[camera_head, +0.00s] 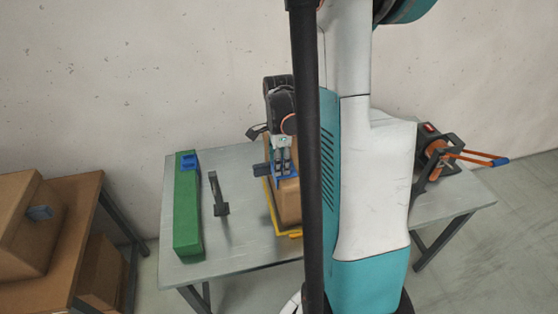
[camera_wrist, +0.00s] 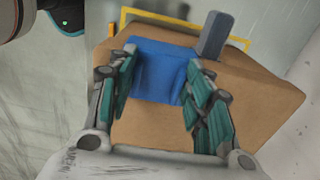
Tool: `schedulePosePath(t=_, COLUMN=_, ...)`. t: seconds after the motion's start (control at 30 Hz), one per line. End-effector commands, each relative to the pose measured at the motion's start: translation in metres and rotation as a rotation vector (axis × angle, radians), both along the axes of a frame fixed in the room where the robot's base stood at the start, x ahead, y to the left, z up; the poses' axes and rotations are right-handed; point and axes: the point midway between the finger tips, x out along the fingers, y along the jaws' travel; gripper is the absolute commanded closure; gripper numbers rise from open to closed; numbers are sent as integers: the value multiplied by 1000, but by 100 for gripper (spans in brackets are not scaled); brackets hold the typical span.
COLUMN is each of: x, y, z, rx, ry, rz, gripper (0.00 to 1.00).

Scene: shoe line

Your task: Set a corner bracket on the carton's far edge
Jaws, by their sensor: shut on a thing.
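The carton (camera_wrist: 148,127) is a brown box on the grey table; in the head view its visible side (camera_head: 289,201) is partly hidden behind my arm and a dark column. My gripper (camera_wrist: 160,95) is over the carton, with its two teal-padded fingers on either side of a blue corner bracket (camera_wrist: 158,68). The bracket lies at the carton's upper edge in the wrist view, and I cannot tell whether it rests on it. In the head view my gripper (camera_head: 283,172) points down with the blue bracket (camera_head: 286,181) at its fingertips.
A yellow frame (camera_head: 289,235) borders the carton. A dark grey block (camera_wrist: 211,36) stands at the carton's edge. A green holder (camera_head: 187,220) with a blue piece (camera_head: 189,161) and a dark stand (camera_head: 219,196) are left. An orange-and-black strapping tool (camera_head: 437,150) sits right.

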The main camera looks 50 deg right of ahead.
Motion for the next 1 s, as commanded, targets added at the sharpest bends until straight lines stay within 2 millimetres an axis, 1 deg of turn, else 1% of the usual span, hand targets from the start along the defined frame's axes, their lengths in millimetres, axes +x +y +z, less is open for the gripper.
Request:
schedulePosePath(t=0.17, x=0, y=0, z=0, rx=0, ry=0, rz=0, gripper=78)
schedulePosePath(t=0.2, x=0, y=0, z=0, rx=0, ry=0, rz=0, gripper=49)
schedulePosePath(t=0.3, x=0, y=0, z=0, rx=0, ry=0, rz=0, gripper=31)
schedulePosePath(t=0.57, x=0, y=0, z=0, rx=0, ry=0, rz=0, gripper=31)
schedulePosePath(t=0.6, x=0, y=0, z=0, rx=0, ry=0, rz=0, gripper=21)
schedulePosePath(t=0.67, x=0, y=0, z=0, rx=0, ry=0, rz=0, gripper=14)
schedulePosePath(t=1.0, x=0, y=0, z=0, rx=0, ry=0, rz=0, gripper=14)
